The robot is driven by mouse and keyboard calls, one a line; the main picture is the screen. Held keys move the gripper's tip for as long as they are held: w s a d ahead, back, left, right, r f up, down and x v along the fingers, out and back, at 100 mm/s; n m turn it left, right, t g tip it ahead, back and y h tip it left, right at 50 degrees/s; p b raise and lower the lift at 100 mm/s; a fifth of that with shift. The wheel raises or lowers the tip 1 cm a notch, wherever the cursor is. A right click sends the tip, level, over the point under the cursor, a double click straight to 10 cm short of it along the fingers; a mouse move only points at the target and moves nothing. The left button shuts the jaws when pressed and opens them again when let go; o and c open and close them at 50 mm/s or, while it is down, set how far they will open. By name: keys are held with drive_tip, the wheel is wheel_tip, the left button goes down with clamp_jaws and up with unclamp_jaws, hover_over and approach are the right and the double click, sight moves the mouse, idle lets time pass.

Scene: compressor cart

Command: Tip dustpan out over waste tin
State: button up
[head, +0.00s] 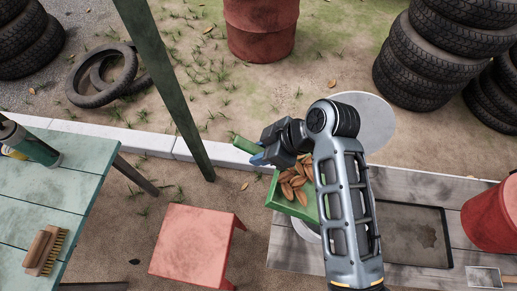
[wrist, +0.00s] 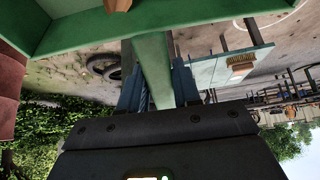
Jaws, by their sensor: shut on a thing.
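The green dustpan (head: 291,206) holds a heap of brown leaves (head: 294,184) and sits over the left end of the plank bench. My gripper (head: 258,152) is shut on its green handle (head: 243,144). In the wrist view the handle (wrist: 152,68) runs between my fingers, and the pan's green wall (wrist: 75,40) crosses the top with a bit of leaf at its edge. My arm hides the pan's right side. A pale curved rim (head: 305,231) shows just below the pan; I cannot tell whether it is the waste tin. A red bucket-like container (head: 493,215) stands at the far right.
A red stool (head: 197,243) stands left of the plank bench (head: 288,258). A green table (head: 52,190) with a brush (head: 45,250) is at left. A green post (head: 173,90) rises near my gripper. A dark tray (head: 415,237) lies right of my arm. A pale disc (head: 377,118) is behind it.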

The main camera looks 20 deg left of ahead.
drive_tip(key=shift+w+d+r+y, duration=0.2)
drive_tip(key=shift+d+r+y, duration=1.1)
drive_tip(key=shift+d+r, duration=0.25)
drive_tip(key=d+r+y, duration=0.3)
drive_tip(key=d+r, duration=0.1)
drive_tip(key=shift+w+d+r+g, duration=0.3)
drive_tip(key=shift+w+r+g, duration=0.05)
drive_tip(key=shift+g, duration=0.05)
idle(0.7)
drive_tip(key=a+r+h+b, duration=0.2)
drive_tip(key=a+h+b, duration=0.2)
drive_tip(key=a, duration=0.2)
drive_tip(key=shift+s+r+t+b, duration=0.3)
drive_tip(key=shift+s+r+b, duration=0.05)
drive_tip(key=shift+s+r, duration=0.1)
drive_tip(key=shift+a, duration=0.1)
drive_tip(key=shift+f, duration=0.1)
